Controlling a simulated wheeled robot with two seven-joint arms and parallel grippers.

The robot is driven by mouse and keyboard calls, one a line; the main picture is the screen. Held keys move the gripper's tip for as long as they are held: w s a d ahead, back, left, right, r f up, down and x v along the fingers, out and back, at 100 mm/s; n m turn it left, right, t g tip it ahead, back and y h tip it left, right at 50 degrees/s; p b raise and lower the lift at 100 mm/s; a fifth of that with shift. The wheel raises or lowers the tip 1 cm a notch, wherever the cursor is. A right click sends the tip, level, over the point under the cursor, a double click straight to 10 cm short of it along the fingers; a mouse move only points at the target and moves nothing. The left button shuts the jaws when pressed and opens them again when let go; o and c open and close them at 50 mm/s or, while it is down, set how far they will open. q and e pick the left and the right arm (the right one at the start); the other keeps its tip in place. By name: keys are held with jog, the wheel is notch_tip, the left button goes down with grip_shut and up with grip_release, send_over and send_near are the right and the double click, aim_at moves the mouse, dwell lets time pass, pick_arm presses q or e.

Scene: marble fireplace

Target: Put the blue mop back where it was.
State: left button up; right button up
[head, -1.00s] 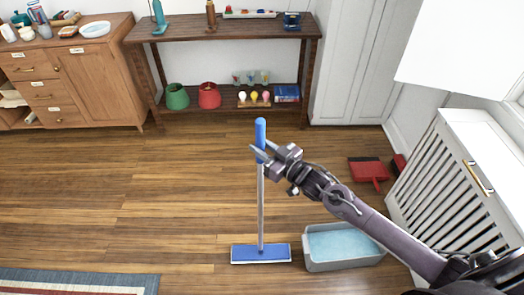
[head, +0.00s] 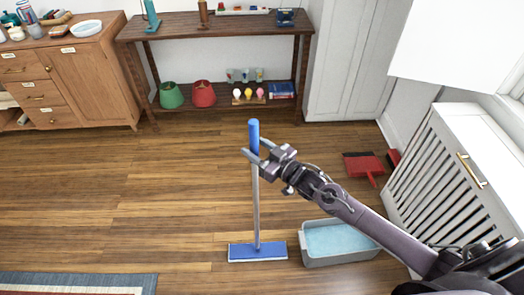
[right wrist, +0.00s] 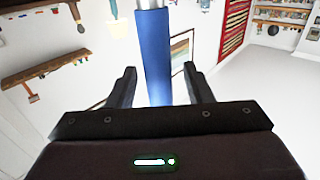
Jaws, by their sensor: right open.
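The blue mop (head: 256,205) stands upright on the wood floor, its flat blue head (head: 257,252) down and its blue grip at the top. My right gripper (head: 252,153) is at the lower part of the blue grip, with its fingers open on either side. In the right wrist view the blue grip (right wrist: 154,55) runs between the two open fingers (right wrist: 160,85), with a gap visible to each side. My left gripper is not in view.
A grey tub of water (head: 310,258) stands just right of the mop head. A red dustpan (head: 364,166) lies near the white slatted cabinet (head: 455,185). A wooden shelf table (head: 215,28) stands at the back. A striped rug (head: 80,283) lies front left. The floor left of the mop is clear.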

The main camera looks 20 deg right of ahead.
jog(key=shift+s+d, duration=0.15)
jog(key=shift+s, duration=0.1)
jog(key=v, duration=1.1)
jog(key=shift+s+d+r+b, duration=0.15)
jog(key=shift+s+b, duration=0.05)
jog(key=shift+b, duration=0.1)
jog(key=s+d+f+m+g+h, duration=0.1)
jog(key=s+d+f+g+h, duration=0.15)
jog(key=f, duration=0.75)
jog(key=s+d+f+m+g+h, duration=0.1)
jog(key=s+d+f+m+h, duration=0.2)
jog(key=f, duration=0.7)
jog(key=s+d+f+g+h, duration=0.2)
jog(key=s+d+f+h, duration=0.15)
jog(key=f, duration=0.65)
jog(key=s+a+f+g, duration=0.3)
jog(key=s+f, duration=0.3)
jog(key=s, duration=0.4)
jog(key=s+a+f+g, duration=0.3)
jog(key=s+f, duration=0.3)
jog(key=s, duration=0.4)
jog(key=s+a+f+g, duration=0.3)
jog(key=s+f, duration=0.4)
jog(key=s, duration=0.3)
jog(key=shift+a+n, duration=0.3)
jog(key=shift+g, duration=0.25)
